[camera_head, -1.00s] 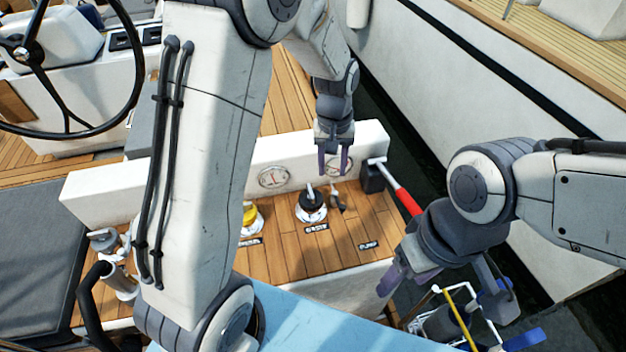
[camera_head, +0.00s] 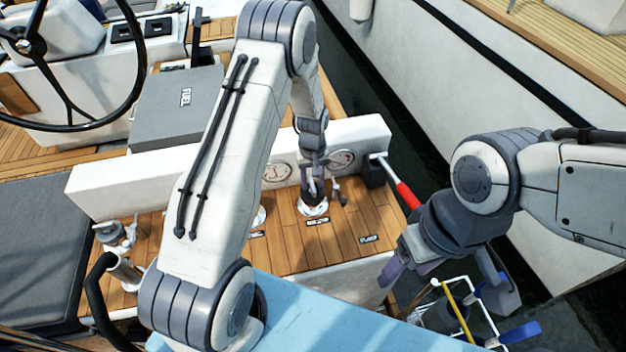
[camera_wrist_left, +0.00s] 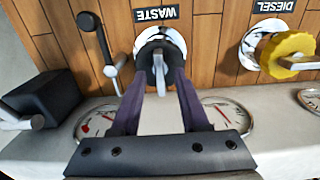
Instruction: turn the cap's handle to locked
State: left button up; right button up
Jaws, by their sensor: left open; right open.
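A black cap (camera_wrist_left: 159,52) with a pale handle (camera_wrist_left: 161,76) sits in a white deck ring by the WASTE label (camera_wrist_left: 156,14). The ring (camera_head: 313,208) shows in the head view under my left gripper (camera_head: 313,188). In the left wrist view my left gripper (camera_wrist_left: 161,72) is open, with one finger on each side of the handle; whether they touch it I cannot tell. The head view hides most of the cap behind the fingers.
A yellow cap (camera_wrist_left: 286,54) by the DIESEL label stands beside the black one. A black lever (camera_wrist_left: 101,45) and a black block with a red handle (camera_head: 407,196) are near. A low white wall with gauges (camera_head: 341,160) stands behind. A wire basket (camera_head: 455,310) is front right.

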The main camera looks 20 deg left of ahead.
pick_arm(q)
jog(key=shift+f, duration=0.2)
jog(key=shift+c, duration=0.2)
grip_shut()
